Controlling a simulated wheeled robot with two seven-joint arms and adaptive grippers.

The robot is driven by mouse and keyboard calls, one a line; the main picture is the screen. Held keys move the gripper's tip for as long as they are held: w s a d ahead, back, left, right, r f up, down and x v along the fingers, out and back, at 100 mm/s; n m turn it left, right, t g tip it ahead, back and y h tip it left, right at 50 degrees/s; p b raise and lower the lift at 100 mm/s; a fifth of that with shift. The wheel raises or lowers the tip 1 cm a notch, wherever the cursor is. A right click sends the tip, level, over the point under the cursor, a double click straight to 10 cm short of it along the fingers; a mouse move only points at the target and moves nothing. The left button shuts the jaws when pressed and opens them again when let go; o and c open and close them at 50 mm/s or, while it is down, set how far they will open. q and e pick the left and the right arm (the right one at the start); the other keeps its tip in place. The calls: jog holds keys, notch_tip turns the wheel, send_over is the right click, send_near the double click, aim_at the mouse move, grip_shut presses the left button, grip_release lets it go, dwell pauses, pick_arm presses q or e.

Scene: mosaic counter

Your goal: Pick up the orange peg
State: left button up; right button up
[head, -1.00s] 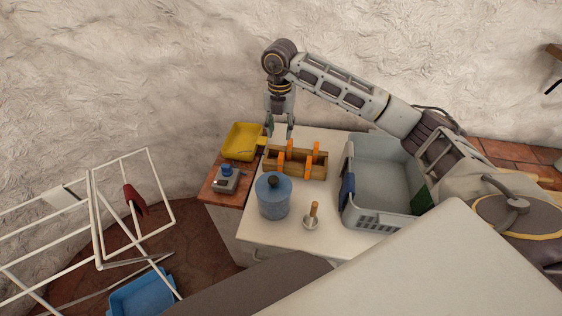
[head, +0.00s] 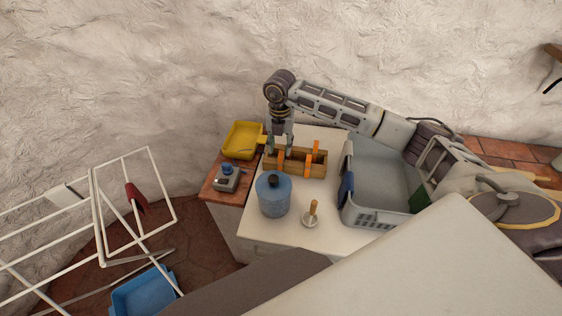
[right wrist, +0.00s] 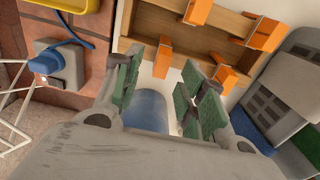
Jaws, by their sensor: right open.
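Several orange pegs stand along the walls of a wooden box (head: 319,172). A near-left orange peg (head: 281,164) sits below my right gripper (head: 281,149), and two more pegs show at the box's right part (head: 315,147). The right gripper is open and empty, above the left part of the box. In the right wrist view, one orange peg (right wrist: 162,60) appears in the gap between the green finger pads, beyond the tips; another peg (right wrist: 225,78) is past the right finger. In the head view the gripper partly hides the left pegs. My left gripper is not in view.
A blue canister (head: 273,198) and a small cup with a wooden handle (head: 311,218) stand in front of the box. A grey basket (head: 380,216) is at right. A yellow tray (head: 241,140) and a blue-knobbed device (head: 227,178) are at left.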

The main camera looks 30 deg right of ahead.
aim_at(281, 155)
jog(key=shift+f, duration=0.35)
jog(key=shift+s+d+f+p, duration=0.15)
jog(key=shift+f+p, duration=0.7)
jog(key=shift+f, duration=1.75)
jog(key=c, duration=0.9)
